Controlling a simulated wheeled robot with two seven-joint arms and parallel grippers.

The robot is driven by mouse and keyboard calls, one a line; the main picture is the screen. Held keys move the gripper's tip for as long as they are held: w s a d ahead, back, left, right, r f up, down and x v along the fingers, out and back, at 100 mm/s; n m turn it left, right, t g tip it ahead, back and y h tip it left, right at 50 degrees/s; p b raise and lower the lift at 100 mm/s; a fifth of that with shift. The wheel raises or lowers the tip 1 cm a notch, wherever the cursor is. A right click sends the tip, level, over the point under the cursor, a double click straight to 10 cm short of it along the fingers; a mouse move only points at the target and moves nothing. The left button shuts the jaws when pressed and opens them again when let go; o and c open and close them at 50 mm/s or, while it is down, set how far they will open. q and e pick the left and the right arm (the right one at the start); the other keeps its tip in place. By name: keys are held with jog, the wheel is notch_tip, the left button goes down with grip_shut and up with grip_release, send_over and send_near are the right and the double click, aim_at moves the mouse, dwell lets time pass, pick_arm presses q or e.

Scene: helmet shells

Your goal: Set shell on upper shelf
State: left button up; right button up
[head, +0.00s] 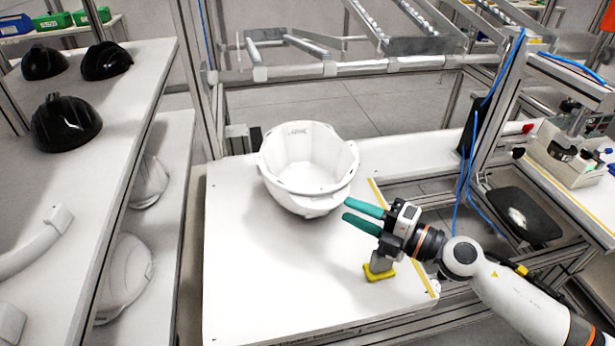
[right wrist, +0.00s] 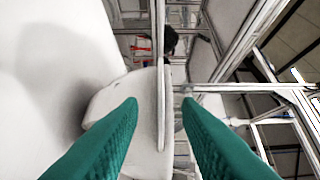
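A white helmet shell (head: 308,168) sits open side up on the white worktable (head: 245,290). My right gripper (head: 346,209) is just right of the shell's near lower side, its teal fingers apart and pointing at it. In the right wrist view the fingers (right wrist: 160,103) are spread, with the white shell (right wrist: 108,102) and its edge ahead between them. I cannot tell whether they touch it. The upper shelf (head: 105,112) is at the left and bears black helmet shells (head: 66,122). My left gripper is not in view.
A lower shelf (head: 172,165) at the left holds white shells (head: 125,278). A yellow block (head: 379,271) is on the worktable below my right gripper. A metal frame post (head: 195,75) stands between shelf and table. The table's front left is clear.

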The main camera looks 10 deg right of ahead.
aim_at(338, 204)
jog(key=p+x, duration=0.1)
jog(key=x, duration=0.3)
jog(key=shift+r, duration=0.2)
jog(key=shift+w+a+f, duration=0.15)
jog(key=shift+a, duration=0.05)
grip_shut()
